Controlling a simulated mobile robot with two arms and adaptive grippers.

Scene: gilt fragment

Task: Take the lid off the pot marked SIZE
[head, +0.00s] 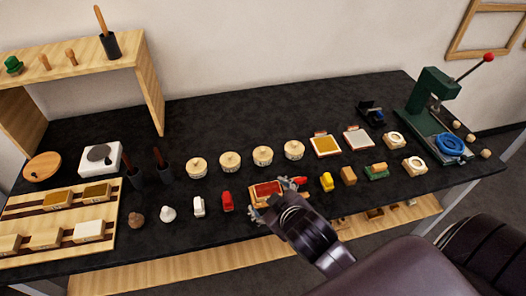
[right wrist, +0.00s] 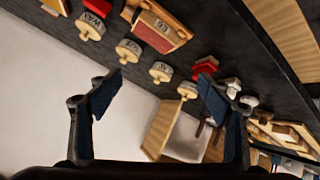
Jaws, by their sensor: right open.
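Four round cream pots with pale knobbed lids stand in a row in the head view: a left one (head: 196,168), a second (head: 230,161), a third (head: 263,155) and a right one (head: 294,149). All have lids on. In the right wrist view they appear inverted with dark lettering, one at top left (right wrist: 91,28); I cannot read surely which says SIZE. My right gripper (head: 285,203) is open and empty, in front of the row, overlapping the red-topped tray in the head view. In its wrist view (right wrist: 158,90) the fingers are wide apart. My left gripper is out of view.
The red-topped tray (head: 267,189), a red block (head: 227,201) and a yellow block (head: 326,182) line the front. Two framed pads (head: 325,145) stand right of the pots. A green press (head: 430,105) is far right, a wooden shelf (head: 150,90) left. Dark table behind the pots is clear.

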